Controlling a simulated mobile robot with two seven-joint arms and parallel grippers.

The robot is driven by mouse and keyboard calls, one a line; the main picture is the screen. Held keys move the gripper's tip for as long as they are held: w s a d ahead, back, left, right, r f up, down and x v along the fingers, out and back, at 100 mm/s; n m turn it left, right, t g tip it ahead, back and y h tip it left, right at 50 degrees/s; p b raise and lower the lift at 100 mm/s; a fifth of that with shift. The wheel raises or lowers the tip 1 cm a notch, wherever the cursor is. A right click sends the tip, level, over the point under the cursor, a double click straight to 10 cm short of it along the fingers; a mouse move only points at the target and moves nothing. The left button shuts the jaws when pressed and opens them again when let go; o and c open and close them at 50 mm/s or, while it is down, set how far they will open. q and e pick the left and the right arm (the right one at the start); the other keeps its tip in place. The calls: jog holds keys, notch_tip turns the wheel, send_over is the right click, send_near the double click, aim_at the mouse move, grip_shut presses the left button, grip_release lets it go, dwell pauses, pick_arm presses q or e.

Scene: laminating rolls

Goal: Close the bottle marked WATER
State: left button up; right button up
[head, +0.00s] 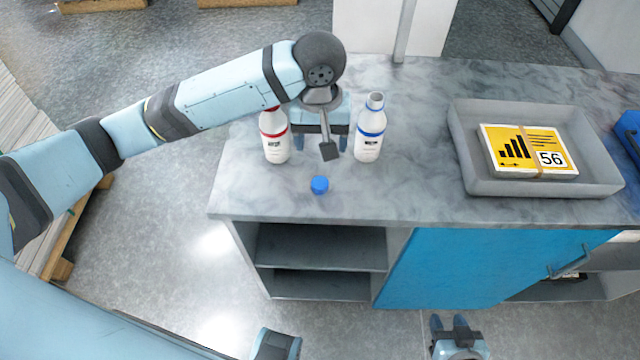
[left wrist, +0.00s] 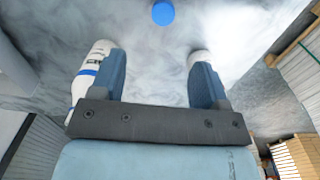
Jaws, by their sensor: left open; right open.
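A white bottle with a blue band (head: 369,142) stands upright on the counter with a bare grey neck and no cap; its label is too small to read. It also shows in the left wrist view (left wrist: 87,76). A blue cap (head: 319,185) lies on the counter in front of the bottles, also in the left wrist view (left wrist: 163,12). A white bottle with a red band and red cap (head: 275,145) stands to the left. My left gripper (head: 323,140) is open and empty, pointing down between the two bottles. My right gripper (head: 449,322) is open and empty, low before the counter.
A grey tray (head: 470,186) on the right of the counter holds a yellow-and-white pack marked 56 (head: 528,150). A blue object (head: 629,130) sits at the right edge. The counter (head: 415,195) is clear between bottles and tray. Open shelves and a blue door are below.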

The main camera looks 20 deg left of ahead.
pick_arm(q)
jog(key=shift+w+a+r, duration=0.1)
jog(key=shift+a+r, duration=0.15)
send_over(320, 183)
notch_tip(320, 183, down, 9)
jog(key=shift+w+a+r, duration=0.1)
jog(key=shift+r, duration=0.1)
dwell(0.4)
jog(key=shift+f+b, duration=0.35)
jog(key=shift+f, duration=2.3)
jog(key=shift+c, duration=0.5)
jog(key=c, duration=0.9)
